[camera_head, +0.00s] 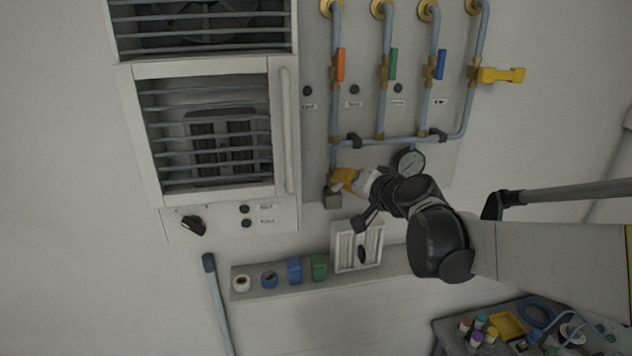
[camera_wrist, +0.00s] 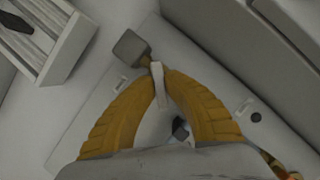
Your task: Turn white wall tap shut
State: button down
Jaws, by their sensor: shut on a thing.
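The white wall tap's handle (camera_wrist: 159,84) shows in the wrist view as a thin white lever. It sits between the two yellow fingertips of my gripper (camera_wrist: 160,80), which is shut on it. A grey block (camera_wrist: 131,47) lies just beyond the fingertips, at the end of a short brass-coloured stem. In the head view my gripper (camera_head: 342,182) is at the lower end of the left pipe, by the grey block (camera_head: 332,199). There my fingers hide the white handle, so its angle cannot be told.
Pipes above carry orange (camera_head: 340,65), green (camera_head: 393,64) and blue (camera_head: 440,65) handles, and a yellow lever (camera_head: 502,75) sticks out right. A gauge (camera_head: 408,162) is close to my arm. Below are a white louvred box (camera_head: 345,250) and a shelf (camera_head: 328,286) with tape rolls.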

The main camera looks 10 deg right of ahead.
jog(key=m+b, duration=0.1)
jog(key=f+m+y+b, duration=0.1)
jog(key=b, duration=0.1)
jog(key=m+t+y+b, duration=0.1)
jog(key=m, duration=0.1)
jog(key=shift+d+f, duration=0.15)
jog(key=shift+d, duration=0.15)
jog(key=shift+f+m+t+y+b, duration=0.1)
jog(key=shift+m+t+y+b, duration=0.25)
jog(key=shift+m+b, duration=0.6)
jog(key=shift+f+m+t+y+b, duration=0.1)
jog(key=shift+m+t+y+b, duration=0.2)
jog(key=shift+m+b, duration=0.65)
jog(key=c, duration=1.5)
grip_release()
jog(key=shift+w, duration=0.1)
jog(key=shift+o, duration=0.2)
jog(key=v, duration=1.2)
